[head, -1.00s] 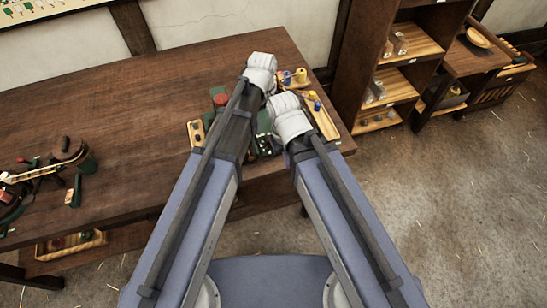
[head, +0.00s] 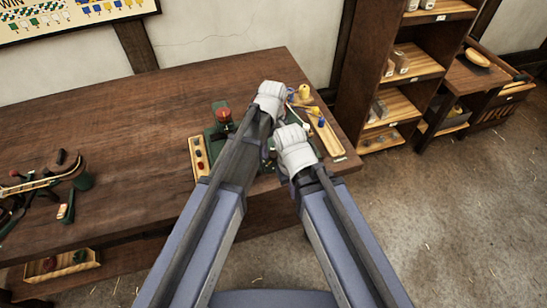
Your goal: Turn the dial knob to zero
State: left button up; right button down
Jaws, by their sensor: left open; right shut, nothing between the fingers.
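A dark green device (head: 215,131) with a red knob (head: 224,115) on top stands on the wooden workbench. My arms cover much of the device, and I cannot make out a dial or its reading. My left gripper (head: 271,94) is the higher one, to the right of the red knob; its fingers point away and are hidden behind its pale grey housing. My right gripper (head: 294,143) is lower, over the front right part of the bench, with its fingers also hidden. The left is open and the right is shut and empty.
The workbench (head: 120,130) is clear in its middle. A small wooden tray (head: 198,157) lies left of the device, and a longer tray (head: 327,131) with yellow and blue pieces lies right. Dark tools (head: 65,165) sit at the left. A shelf unit (head: 375,100) stands at the right.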

aim_at(273, 157)
pick_arm(q)
jog(key=shift+f+b, duration=0.9)
jog(key=shift+f, duration=0.55)
pick_arm(e)
notch_tip(273, 157, down, 3)
jog(key=shift+r, duration=0.1)
pick_arm(q)
jog(key=shift+r, duration=0.1)
jog(key=shift+c, duration=0.3)
grip_shut()
